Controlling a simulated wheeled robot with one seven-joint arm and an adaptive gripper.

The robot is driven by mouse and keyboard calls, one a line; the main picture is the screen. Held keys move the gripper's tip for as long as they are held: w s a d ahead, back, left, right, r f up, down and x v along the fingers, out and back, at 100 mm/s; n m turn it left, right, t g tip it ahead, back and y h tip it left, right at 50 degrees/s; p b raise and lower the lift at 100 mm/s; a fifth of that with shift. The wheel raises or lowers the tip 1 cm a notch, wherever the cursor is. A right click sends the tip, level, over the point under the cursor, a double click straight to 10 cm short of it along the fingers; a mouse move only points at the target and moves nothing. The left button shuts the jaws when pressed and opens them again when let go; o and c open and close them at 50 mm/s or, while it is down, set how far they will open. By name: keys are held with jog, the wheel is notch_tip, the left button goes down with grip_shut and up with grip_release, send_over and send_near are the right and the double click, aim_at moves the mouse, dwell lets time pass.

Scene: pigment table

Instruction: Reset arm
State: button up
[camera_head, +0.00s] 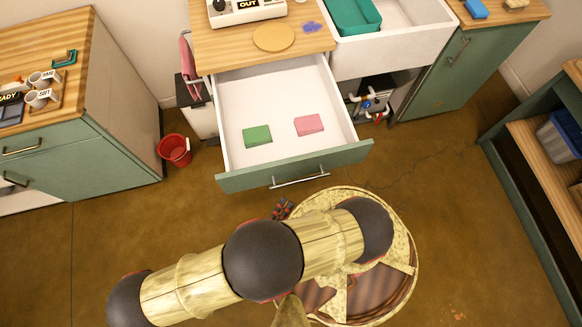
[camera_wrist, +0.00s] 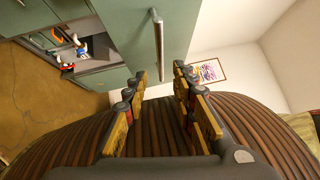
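My arm stretches across the bottom of the head view, bent close over my own base. My gripper shows in the wrist view (camera_wrist: 160,82), with its two fingers apart and nothing between them. In the head view the gripper is mostly hidden by the arm. The wrist view looks past the fingers toward a green cabinet front with a metal handle (camera_wrist: 158,45), which stands apart from the fingertips.
A red bucket (camera_head: 174,150) stands on the floor at left. Green cabinets flank both sides; some floor between is bare.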

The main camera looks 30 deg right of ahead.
jog(key=shift+v, duration=0.85)
